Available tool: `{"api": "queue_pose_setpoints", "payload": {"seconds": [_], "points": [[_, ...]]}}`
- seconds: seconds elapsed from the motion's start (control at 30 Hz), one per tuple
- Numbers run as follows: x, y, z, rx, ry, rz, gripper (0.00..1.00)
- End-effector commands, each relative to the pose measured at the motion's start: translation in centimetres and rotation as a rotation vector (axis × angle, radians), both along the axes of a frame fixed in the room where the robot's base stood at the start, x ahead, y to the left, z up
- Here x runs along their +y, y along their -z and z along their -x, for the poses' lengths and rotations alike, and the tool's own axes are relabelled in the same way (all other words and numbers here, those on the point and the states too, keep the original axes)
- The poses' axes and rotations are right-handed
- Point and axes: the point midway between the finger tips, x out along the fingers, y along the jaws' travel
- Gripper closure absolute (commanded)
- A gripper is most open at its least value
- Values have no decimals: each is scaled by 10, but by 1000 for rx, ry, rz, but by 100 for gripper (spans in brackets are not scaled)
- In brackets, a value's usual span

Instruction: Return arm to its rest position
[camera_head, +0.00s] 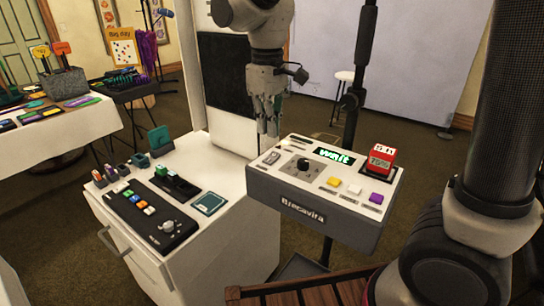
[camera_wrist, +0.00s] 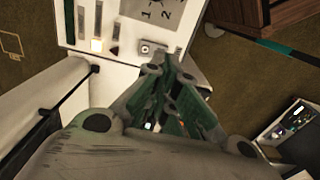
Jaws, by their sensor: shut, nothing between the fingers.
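My gripper (camera_head: 268,126) hangs from my arm, pointing down, at the back left edge of the control box in the head view. Its fingers are together and hold nothing. In the wrist view my gripper (camera_wrist: 160,65) shows greenish fingers closed over the edge of the white panel (camera_wrist: 120,50). I cannot tell whether the fingertips touch anything. The control box (camera_head: 316,216) has a lit green "wait" display (camera_head: 334,155), a black knob (camera_head: 303,164), yellow, white and purple buttons, and a red timer (camera_head: 381,158) on top.
A white cabinet (camera_head: 235,235) on the left carries a black button panel (camera_head: 150,215) and small coloured items. A wooden railing (camera_head: 300,286) is at the front. A side table (camera_head: 65,126) with props stands far left. A dark stand pole (camera_head: 355,75) rises behind the box.

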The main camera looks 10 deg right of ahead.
Motion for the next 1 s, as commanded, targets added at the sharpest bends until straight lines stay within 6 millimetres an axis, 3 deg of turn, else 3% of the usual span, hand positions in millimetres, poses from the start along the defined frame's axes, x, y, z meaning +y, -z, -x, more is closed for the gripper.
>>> {"api": "queue_pose_setpoints", "payload": {"seconds": [0.3,0.4,0.47,0.57,0.8,1.0], "points": [[0,2,0,-1,19,-1,100],[-13,16,16,19,38,16,100],[-33,14,28,13,74,10,100],[-79,6,45,-18,171,-15,100],[-199,-12,106,-157,489,-98,100],[-256,-24,150,-296,699,-141,100]]}}
